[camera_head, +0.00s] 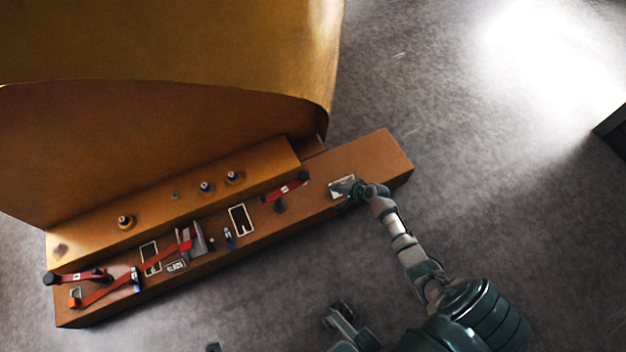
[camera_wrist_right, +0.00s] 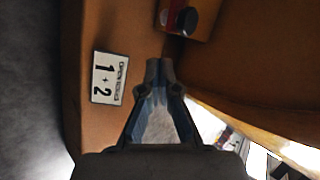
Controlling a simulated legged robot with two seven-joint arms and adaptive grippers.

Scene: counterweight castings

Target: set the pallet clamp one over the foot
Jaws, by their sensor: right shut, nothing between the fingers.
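A red clamp with dark ends (camera_head: 285,188) lies at the right part of the ledge of the orange casting. A second red clamp (camera_head: 80,277) lies at the far left end, with a long red bar (camera_head: 140,265) beside it. I cannot tell which is clamp one, nor pick out the foot. My right gripper (camera_head: 354,194) is shut and empty at the ledge, right of the first clamp. In the right wrist view its fingertips (camera_wrist_right: 158,66) meet beside a white label reading 1 + 2 (camera_wrist_right: 109,78). A dark knob with red (camera_wrist_right: 182,18) shows beyond.
The big casting (camera_head: 160,150) rises behind the ledge. Several small knobs (camera_head: 205,187) stand on its upper step. Framed dark plates (camera_head: 240,219) and small blue-and-white parts (camera_head: 229,238) occupy the lower ledge. Its right end (camera_head: 385,155) is bare. Grey floor surrounds it.

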